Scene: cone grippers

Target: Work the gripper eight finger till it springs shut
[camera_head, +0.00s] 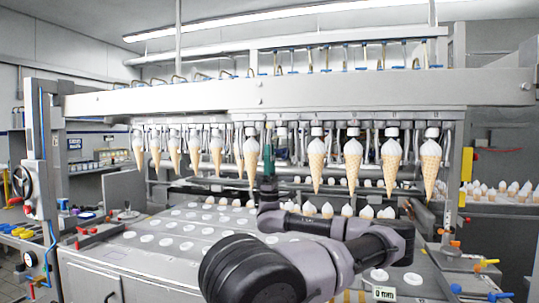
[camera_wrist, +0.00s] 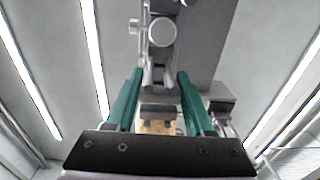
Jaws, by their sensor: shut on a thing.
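My gripper (camera_head: 268,132) reaches up from below to the row of cone grippers under the machine's long beam. In the wrist view its two green fingers (camera_wrist: 159,78) stand on either side of a metal finger part (camera_wrist: 158,76) and are shut on it. A round metal knob (camera_wrist: 161,32) shows above that part. A small tan patch, perhaps a cone, shows low between the green fingers. No number is readable on this cone gripper, and its fingers are too small and partly hidden to tell open from shut.
Filled cones hang along the beam (camera_head: 300,97), with one (camera_head: 251,155) close left of my gripper and another (camera_head: 316,160) to the right. Below lies a conveyor deck with round holes (camera_head: 165,242). More cones stand at the far right (camera_head: 510,190). A control post (camera_head: 38,170) stands at left.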

